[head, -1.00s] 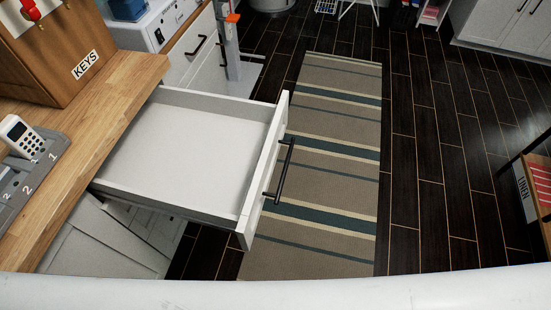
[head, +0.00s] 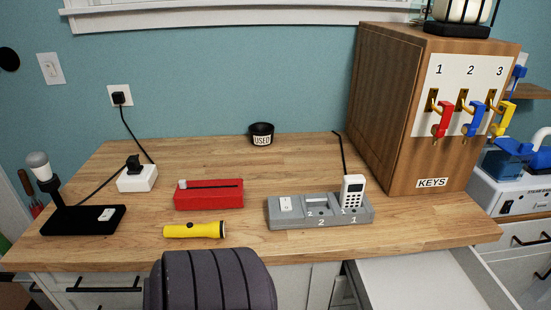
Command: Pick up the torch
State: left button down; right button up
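A yellow torch with a black head (head: 194,230) lies on its side on the wooden counter (head: 270,164), close to the front edge and in front of a red box. Its black end points right. Neither of my grippers shows in the head view.
A red box (head: 208,195), a grey tray (head: 322,212) holding a white handset (head: 353,191), a black lamp base (head: 83,219), a white power block (head: 137,178) and a wooden key cabinet (head: 383,100) stand around it. A dark padded chair back (head: 211,281) rises before the counter; an open drawer (head: 415,283) juts out at right.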

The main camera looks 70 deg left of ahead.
aim_at(216, 230)
jog(key=u, duration=0.5)
jog(key=k+u, duration=0.15)
jog(key=u, duration=0.85)
jog(key=k+j+u, duration=0.1)
jog(key=u, duration=0.4)
jog(key=j+u, duration=0.15)
jog(key=u, duration=0.35)
jog(key=j+z, duration=0.7)
jog(key=z, duration=0.2)
jog(key=i, duration=0.05)
